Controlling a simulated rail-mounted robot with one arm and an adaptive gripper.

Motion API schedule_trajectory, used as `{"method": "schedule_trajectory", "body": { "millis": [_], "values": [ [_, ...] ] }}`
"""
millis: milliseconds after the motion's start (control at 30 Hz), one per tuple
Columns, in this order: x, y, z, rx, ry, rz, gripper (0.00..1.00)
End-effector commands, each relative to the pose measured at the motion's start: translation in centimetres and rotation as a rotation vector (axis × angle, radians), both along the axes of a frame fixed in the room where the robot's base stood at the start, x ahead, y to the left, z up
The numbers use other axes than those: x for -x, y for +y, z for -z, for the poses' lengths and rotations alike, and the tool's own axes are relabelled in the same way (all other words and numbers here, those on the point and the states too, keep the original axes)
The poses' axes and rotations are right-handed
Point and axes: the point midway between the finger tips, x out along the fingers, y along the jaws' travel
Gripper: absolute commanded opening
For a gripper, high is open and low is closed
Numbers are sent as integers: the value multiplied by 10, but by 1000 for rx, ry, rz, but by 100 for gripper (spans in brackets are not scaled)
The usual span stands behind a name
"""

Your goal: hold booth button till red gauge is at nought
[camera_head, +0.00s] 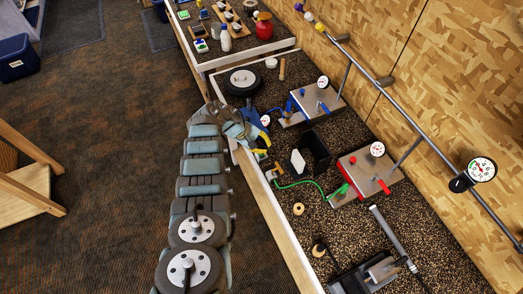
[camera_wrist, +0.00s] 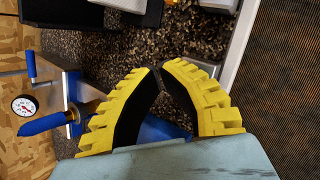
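My gripper (camera_head: 258,147) has yellow ribbed fingers with black pads. It hangs over the left edge of the bench. In the wrist view my gripper (camera_wrist: 160,69) has its fingertips together, with nothing seen between them. A dial gauge (camera_head: 377,149) stands on the plate with red handles (camera_head: 362,178), to the right of my gripper and apart from it. A small red knob (camera_head: 352,160) shows on that plate. Its needle is too small to read. I cannot tell which thing is the booth button.
A plate with blue handles (camera_head: 312,103) and a gauge (camera_head: 322,82) lies farther back; a blue handle (camera_wrist: 40,124) shows in the wrist view. A black box (camera_head: 315,148), green hose (camera_head: 300,183) and vise (camera_head: 375,271) share the bench. A rail gauge (camera_head: 481,169) is at right.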

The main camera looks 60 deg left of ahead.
Motion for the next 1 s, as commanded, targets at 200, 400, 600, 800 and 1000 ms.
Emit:
{"method": "schedule_trajectory", "body": {
  "millis": [200,400,600,800,1000],
  "values": [
    [0,0,-1,0,0,0,0],
    [0,0,-4,0,0,0,0],
    [0,0,-20,0,-1,0,0],
    [0,0,-36,0,-1,0,0],
    [0,0,-51,0,1,-1,0]
  ]
}}
